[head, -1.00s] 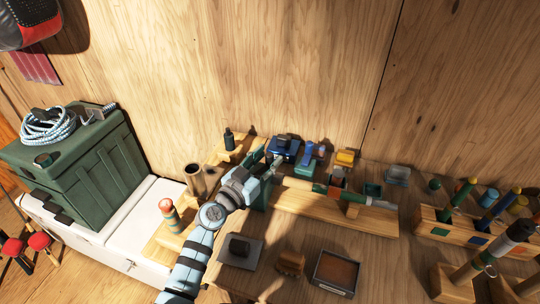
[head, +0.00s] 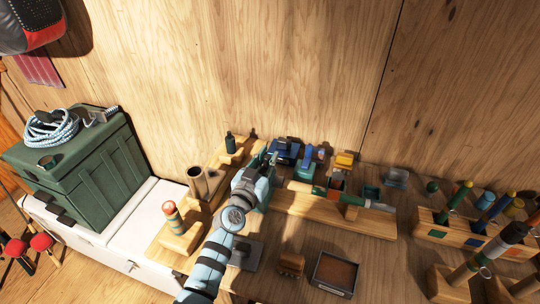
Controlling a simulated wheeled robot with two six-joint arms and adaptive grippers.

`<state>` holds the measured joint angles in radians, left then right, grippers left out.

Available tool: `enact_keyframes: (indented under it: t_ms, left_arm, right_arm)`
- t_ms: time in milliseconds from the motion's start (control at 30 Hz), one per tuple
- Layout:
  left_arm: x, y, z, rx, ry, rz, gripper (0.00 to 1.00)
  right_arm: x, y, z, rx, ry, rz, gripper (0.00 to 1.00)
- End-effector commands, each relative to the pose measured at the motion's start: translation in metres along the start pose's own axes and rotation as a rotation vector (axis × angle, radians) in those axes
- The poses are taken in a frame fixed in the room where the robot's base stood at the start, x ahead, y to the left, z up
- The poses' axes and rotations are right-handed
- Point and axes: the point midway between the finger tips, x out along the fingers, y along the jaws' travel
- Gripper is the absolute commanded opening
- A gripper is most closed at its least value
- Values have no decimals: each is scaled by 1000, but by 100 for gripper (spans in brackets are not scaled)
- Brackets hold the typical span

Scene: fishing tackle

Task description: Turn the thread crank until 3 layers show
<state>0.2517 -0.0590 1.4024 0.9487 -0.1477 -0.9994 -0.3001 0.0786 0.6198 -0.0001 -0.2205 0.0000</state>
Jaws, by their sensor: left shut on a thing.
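A long wooden winding stand (head: 335,217) lies along the bench right of my gripper. A rod (head: 302,187) with green and pale sections rests lengthwise above it. A small reddish-brown part (head: 337,182) sits at the rod's middle; I cannot count any thread layers at this size. My left gripper (head: 266,162) is at the left end of the stand, shut on the crank there. The crank is mostly hidden by the fingers and a green end block. My right gripper is not in view.
Blue (head: 284,151) and yellow (head: 344,161) items stand behind the rod. A rack with several upright handles (head: 455,229) is at right. A green box (head: 85,155) stands at left.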

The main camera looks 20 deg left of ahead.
Motion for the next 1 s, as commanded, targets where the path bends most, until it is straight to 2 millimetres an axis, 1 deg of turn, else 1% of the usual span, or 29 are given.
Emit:
enact_keyframes:
  t_ms: [33, 100, 167, 267, 533, 567, 600, 667, 933, 1000]
  left_arm:
    - [0, 0, -9, -5, -13, -57, 0]
    - [0, -5, -9, -3, -13, -136, 0]
    - [0, -8, -8, -2, -12, -184, 0]
    - [-1, -9, -5, 1, -7, -223, 0]
    - [-1, -11, -2, 2, 0, -230, 0]
    - [-1, -11, -2, 2, 0, -230, 23]
    - [-1, -11, -2, 2, 0, -230, 30]
    - [-1, -11, -2, 2, -1, -230, 39]
    - [-1, -11, -2, 2, -3, -228, 40]
    - [-1, -10, 0, 2, -4, -221, 40]
  right_arm:
    - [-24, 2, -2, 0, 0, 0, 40]
    - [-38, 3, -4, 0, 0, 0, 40]
    - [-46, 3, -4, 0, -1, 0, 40]
    - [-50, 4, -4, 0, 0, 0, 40]
    - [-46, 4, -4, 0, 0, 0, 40]
    - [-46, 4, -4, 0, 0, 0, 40]
    - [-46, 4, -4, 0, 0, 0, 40]
    - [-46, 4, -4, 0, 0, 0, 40]
    - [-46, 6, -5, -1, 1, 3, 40]
    - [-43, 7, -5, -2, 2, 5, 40]
